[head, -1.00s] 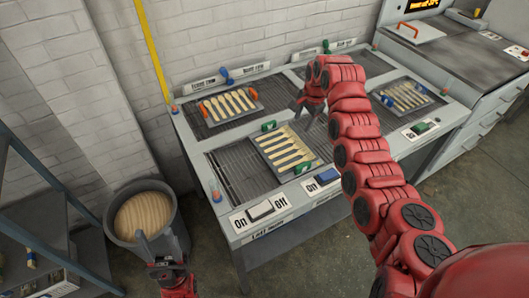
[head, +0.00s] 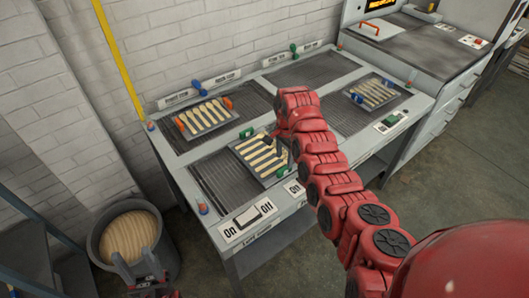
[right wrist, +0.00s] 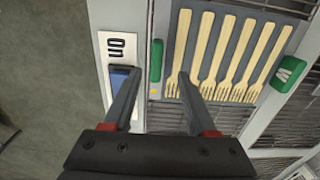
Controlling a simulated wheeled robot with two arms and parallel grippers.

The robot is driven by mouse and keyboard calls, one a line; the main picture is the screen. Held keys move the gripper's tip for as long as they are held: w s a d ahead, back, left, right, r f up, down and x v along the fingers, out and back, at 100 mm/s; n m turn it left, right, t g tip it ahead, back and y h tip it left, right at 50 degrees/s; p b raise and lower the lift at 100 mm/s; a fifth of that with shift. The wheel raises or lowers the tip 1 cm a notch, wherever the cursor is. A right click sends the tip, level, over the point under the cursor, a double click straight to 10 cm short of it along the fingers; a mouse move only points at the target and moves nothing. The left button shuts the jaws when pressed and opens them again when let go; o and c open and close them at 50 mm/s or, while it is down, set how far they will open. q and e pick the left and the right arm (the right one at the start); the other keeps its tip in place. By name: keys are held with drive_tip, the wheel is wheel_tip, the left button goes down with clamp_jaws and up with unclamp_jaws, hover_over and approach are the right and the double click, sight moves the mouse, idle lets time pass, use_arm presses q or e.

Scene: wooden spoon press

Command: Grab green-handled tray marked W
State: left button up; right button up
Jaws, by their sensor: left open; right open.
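The green-handled tray (head: 236,149) holds several wooden forks and lies on the near left part of the press table. In the right wrist view the tray (right wrist: 228,22) shows a green handle marked W (right wrist: 287,73) on its right side and another green handle (right wrist: 156,61) on its left side. My right gripper (head: 281,143) is open over the tray's right part. In the right wrist view its fingertips (right wrist: 154,76) are on either side of the left green handle, not closed on it. My left gripper (head: 134,262) is open and empty beside the table, at the bin.
An orange-handled tray (head: 205,117) lies behind, and another tray (head: 375,92) lies at the right. An On/Off switch (head: 248,214) is at the table's front left. A round bin (head: 101,232) stands on the floor at the left.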

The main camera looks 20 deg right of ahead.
sight(285, 167)
drive_tip(key=shift+f, duration=0.4)
drive_tip(key=shift+s+f+p, duration=0.1)
drive_tip(key=shift+f+p, duration=0.15)
drive_tip(key=shift+p, duration=0.2)
drive_tip(key=f, duration=0.3)
drive_tip(key=shift+s+d+p, duration=0.1)
drive_tip(key=shift+s+p, duration=0.15)
drive_tip(key=shift+p, duration=0.15)
drive_tip(key=shift+w+f, duration=0.15)
drive_tip(key=shift+f, duration=0.65)
clamp_jaws()
